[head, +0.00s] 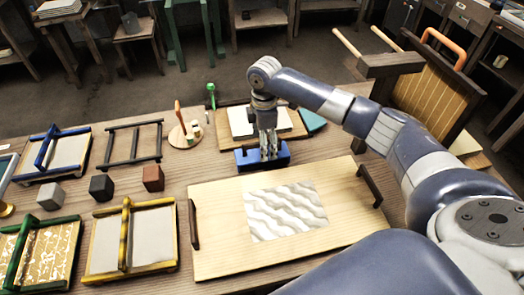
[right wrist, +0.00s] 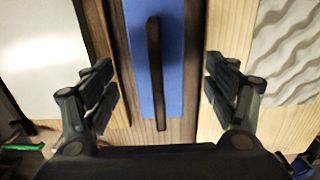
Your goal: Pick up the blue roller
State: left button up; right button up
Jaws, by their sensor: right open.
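The blue roller (head: 283,156) lies on the wooden table between a board with a white sheet and a large pale board. In the right wrist view the blue roller (right wrist: 174,65) looks like a long blue block with a dark narrow bar along its top. My right gripper (head: 267,150) is directly over it, pointing down. In the right wrist view my right gripper (right wrist: 160,85) is open, with one finger on each side of the blue roller and clear gaps between. Whether the fingertips reach down beside it is hard to tell. My left gripper is not in view.
The pale board (head: 220,230) with dark handles and a wavy white sheet (head: 286,211) lies just in front. Framed moulds (head: 133,238) and small cubes (head: 153,178) are at left. A wooden rack (head: 432,90) stands at right. The white-sheet board (head: 290,128) lies behind.

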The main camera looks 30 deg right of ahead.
jog(key=f, duration=0.3)
jog(key=f+p, duration=0.1)
jog(key=f, duration=0.1)
jog(key=shift+w+a, duration=0.2)
jog(key=shift+a, duration=0.05)
jog(key=c, duration=1.1)
